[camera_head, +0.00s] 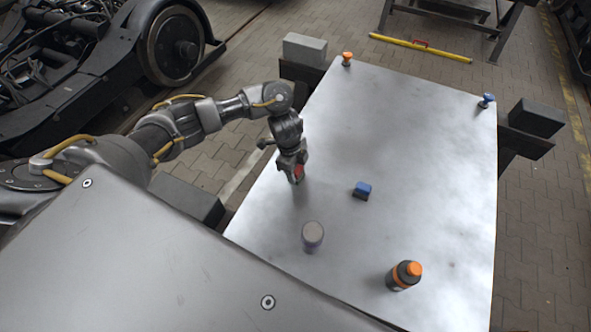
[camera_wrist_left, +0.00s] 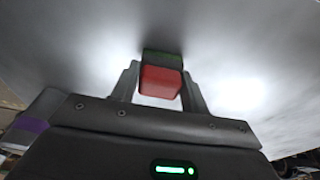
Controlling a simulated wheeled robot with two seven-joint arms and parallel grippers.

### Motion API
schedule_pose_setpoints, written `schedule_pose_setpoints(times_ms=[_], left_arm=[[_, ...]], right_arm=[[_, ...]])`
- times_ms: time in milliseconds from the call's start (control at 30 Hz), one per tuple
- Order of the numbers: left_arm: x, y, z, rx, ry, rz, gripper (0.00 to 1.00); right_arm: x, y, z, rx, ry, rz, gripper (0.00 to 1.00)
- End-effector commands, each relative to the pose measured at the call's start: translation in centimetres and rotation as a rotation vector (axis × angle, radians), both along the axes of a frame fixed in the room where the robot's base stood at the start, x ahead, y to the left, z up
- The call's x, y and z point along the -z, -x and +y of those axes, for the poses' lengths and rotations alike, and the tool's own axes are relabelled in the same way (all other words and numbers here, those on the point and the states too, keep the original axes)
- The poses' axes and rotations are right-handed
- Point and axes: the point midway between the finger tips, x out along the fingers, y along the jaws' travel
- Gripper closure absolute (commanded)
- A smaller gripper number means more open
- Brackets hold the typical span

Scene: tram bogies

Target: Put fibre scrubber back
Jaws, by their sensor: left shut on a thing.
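My left gripper (camera_head: 296,178) points down over the left side of the metal table (camera_head: 420,130). It is shut on a small red block with a dark green layer, which looks like a scrubber (camera_wrist_left: 162,80). The wrist view shows this block between the two fingers. In the head view only a bit of its red (camera_head: 299,172) shows, and I cannot tell whether it touches the table. A similar small blue block with a dark layer (camera_head: 362,190) lies on the table to the right of the gripper. My right gripper is not in view.
A grey round can (camera_head: 312,235) and a dark bottle with an orange cap (camera_head: 404,275) stand at the near side. A small orange item (camera_head: 346,58) and a small blue item (camera_head: 487,101) sit at the far corners.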

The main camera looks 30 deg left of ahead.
Motion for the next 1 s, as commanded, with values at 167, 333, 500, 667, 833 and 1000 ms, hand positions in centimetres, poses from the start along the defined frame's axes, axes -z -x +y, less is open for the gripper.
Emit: schedule_pose_setpoints(times_ms=[167, 333, 500, 667, 833, 1000], left_arm=[[0.0, 0.0, 0.0, 0.000, 0.000, 0.000, 0.80], [0.3, 0.0, 0.0, 0.000, 0.000, 0.000, 0.46], [0.3, 0.0, 0.0, 0.000, 0.000, 0.000, 0.33], [0.3, 0.0, 0.0, 0.000, 0.000, 0.000, 0.33], [-0.9, -0.1, 0.1, 0.000, -0.001, -0.004, 0.33], [-4.1, -0.2, 0.6, 0.003, -0.001, -0.007, 0.33]], right_arm=[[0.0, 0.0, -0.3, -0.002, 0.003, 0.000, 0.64], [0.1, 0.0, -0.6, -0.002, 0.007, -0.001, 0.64], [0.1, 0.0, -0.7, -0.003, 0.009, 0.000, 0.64], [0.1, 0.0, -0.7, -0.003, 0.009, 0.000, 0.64], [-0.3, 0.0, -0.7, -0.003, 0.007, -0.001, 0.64], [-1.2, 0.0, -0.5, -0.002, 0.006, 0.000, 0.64]])
